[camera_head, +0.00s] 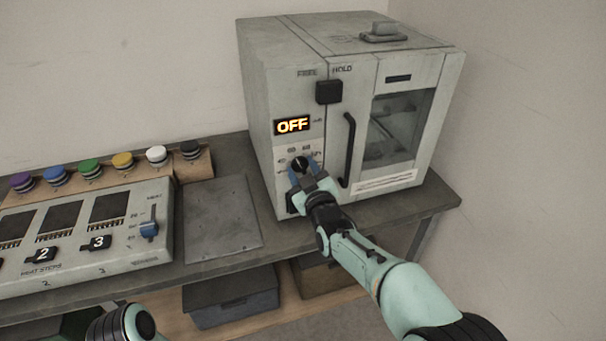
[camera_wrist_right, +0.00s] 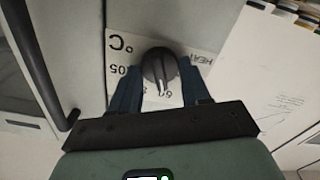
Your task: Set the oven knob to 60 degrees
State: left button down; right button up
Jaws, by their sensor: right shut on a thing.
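The oven (camera_head: 290,100) is a grey box on the bench, and its lit display (camera_head: 292,126) reads OFF. The black round oven knob (camera_head: 299,163) is on the front panel below the display. My right gripper (camera_head: 304,171) is at the panel, shut on the knob. In the right wrist view the knob (camera_wrist_right: 159,66) sits between the dark blue fingers of the right gripper (camera_wrist_right: 160,88). Its white pointer line points down in that view, at a printed number that is partly covered. My left gripper is not in view.
A black door handle (camera_head: 348,150) stands just right of the knob. A black square switch (camera_head: 328,92) marked FREE and HOLD is above. A flat grey plate (camera_head: 222,222) and a slider panel (camera_head: 90,240) lie left of the oven. Coloured knobs (camera_head: 123,161) line a wooden strip.

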dwell(0.5)
jog(key=o, duration=1)
jog(key=shift+o, duration=0.2)
jog(key=v, duration=1.3)
jog(key=shift+s, duration=0.15)
jog(key=shift+d, duration=0.1)
